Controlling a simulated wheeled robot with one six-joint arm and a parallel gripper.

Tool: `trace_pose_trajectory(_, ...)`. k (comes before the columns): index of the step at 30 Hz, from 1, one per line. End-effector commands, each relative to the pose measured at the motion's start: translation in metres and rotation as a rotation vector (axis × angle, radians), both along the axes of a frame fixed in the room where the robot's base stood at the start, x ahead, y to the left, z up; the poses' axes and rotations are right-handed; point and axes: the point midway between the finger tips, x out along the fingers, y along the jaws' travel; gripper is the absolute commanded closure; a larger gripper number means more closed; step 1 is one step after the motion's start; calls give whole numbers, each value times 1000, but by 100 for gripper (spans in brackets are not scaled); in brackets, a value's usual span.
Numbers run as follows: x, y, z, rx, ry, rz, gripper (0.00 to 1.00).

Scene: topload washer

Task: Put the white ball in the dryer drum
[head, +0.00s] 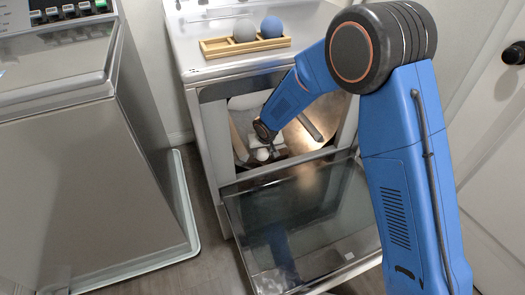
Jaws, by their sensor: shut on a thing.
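The white ball (262,155) shows as a small pale round shape at the end of my arm. My gripper (266,149) is shut on it, inside the dryer's open front. The fingers are small and partly hidden behind the wrist. The dryer (202,140) stands in the middle with its drum (304,132) lit inside. Its glass door (305,215) is folded down and open. I cannot tell whether the ball touches the drum floor.
A wooden tray (216,51) on the dryer's top holds a grey ball (244,30) and a blue ball (272,26). A topload washer (75,170) stands at the left. A door with a dark knob (513,54) is at the right. Floor shows between the machines.

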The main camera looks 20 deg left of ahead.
Motion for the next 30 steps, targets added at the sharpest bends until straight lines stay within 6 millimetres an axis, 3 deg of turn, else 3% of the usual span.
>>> trace_pose_trajectory(14,0,0,-16,-1,0,0,78)
trace_pose_trajectory(15,0,0,-15,0,0,-1,49)
trace_pose_trajectory(17,0,0,-15,0,0,-1,35)
trace_pose_trajectory(26,0,0,-14,0,0,0,35)
trace_pose_trajectory(30,-3,-1,-5,1,-2,0,35)
